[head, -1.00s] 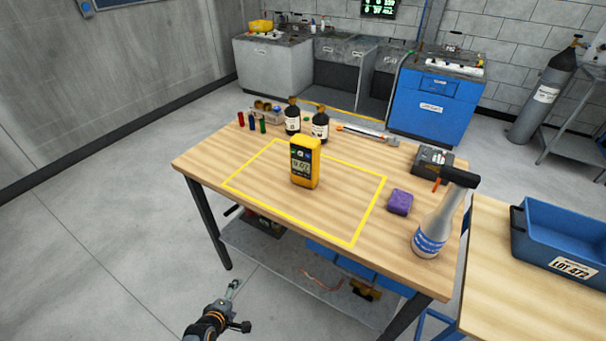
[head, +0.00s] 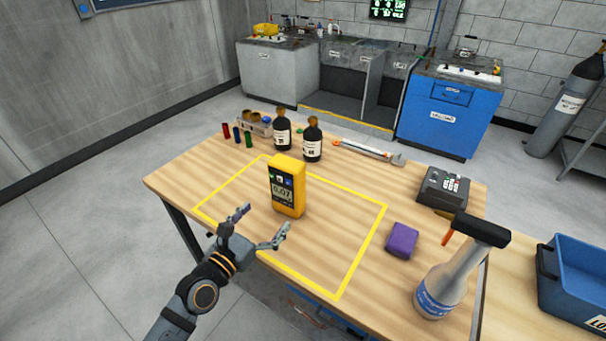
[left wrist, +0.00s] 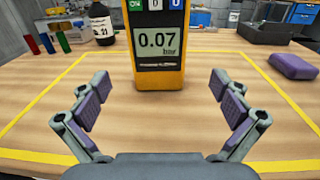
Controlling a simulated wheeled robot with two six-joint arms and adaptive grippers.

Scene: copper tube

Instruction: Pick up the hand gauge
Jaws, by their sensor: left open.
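The hand gauge (head: 287,187) is a yellow handheld meter with a dark face and a lit display. It stands upright on the wooden table inside the yellow outlined rectangle. In the left wrist view the gauge (left wrist: 158,62) is straight ahead, its display reads 0.07 bar, and its top is cut off. My left gripper (head: 256,224) is open and empty, just in front of the gauge over the table's near edge. In the left wrist view the open fingers (left wrist: 161,105) spread to either side, short of the gauge. My right gripper is not in view.
Two dark bottles (head: 312,141) and small red, blue and green cylinders (head: 237,134) stand behind the gauge. A purple block (head: 402,240), a spray bottle (head: 440,288) and a dark device (head: 445,187) are to the right. The rectangle around the gauge is otherwise clear.

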